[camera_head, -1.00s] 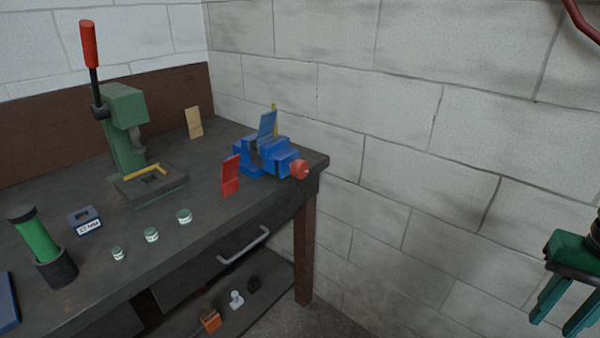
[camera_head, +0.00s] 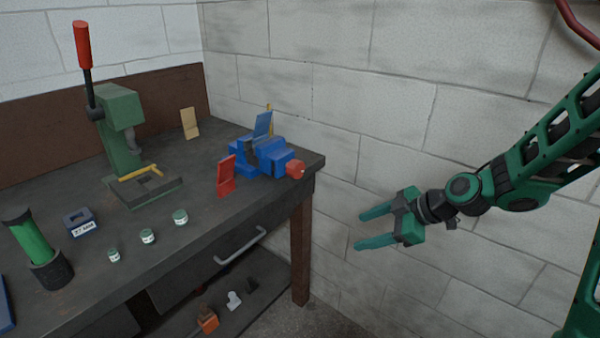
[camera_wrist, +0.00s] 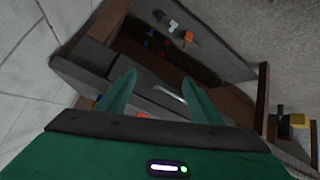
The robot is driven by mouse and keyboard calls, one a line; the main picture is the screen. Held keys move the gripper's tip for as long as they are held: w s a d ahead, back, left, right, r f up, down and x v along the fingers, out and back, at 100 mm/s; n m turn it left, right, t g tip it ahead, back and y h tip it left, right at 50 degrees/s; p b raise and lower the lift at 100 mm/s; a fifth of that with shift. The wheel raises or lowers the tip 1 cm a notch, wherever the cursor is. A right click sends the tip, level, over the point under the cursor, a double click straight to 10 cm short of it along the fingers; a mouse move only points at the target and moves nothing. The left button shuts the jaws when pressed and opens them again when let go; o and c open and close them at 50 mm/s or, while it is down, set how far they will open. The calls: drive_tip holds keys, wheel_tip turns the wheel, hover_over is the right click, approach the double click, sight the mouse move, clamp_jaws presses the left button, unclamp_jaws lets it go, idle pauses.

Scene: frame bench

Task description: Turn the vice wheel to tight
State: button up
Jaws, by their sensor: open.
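The blue vice (camera_head: 262,157) sits at the right end of the dark bench, near the wall. Its red wheel (camera_head: 295,169) faces right, beside the bench's right edge. A blue plate stands up at the vice, with a thin yellow piece behind it. My gripper (camera_head: 360,230) is open and empty, in front of the wall, to the right of the wheel and lower in the picture, apart from it. Its two fingers (camera_wrist: 155,95) also show in the wrist view, with a small red patch between them low down that I cannot identify for sure.
The bench (camera_head: 200,225) holds a green press (camera_head: 122,130) with a red lever, a red block (camera_head: 226,176), several small jars and a green cylinder (camera_head: 35,242). A drawer handle (camera_head: 240,246) sticks out in front. Small items lie on the lower shelf. Free space lies right of the bench.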

drive_tip(key=w+a+r+n+t+y, duration=0.25)
drive_tip(key=w+a+y, duration=0.25)
drive_tip(key=a, duration=0.3)
drive_tip(key=n+t+y, duration=0.1)
drive_tip(key=t, duration=0.3)
approach(299, 171)
drive_tip(key=x, duration=1)
drive_tip(key=shift+w+r, duration=0.1)
drive_tip(key=shift+w, duration=0.05)
drive_tip(key=c, duration=1.1)
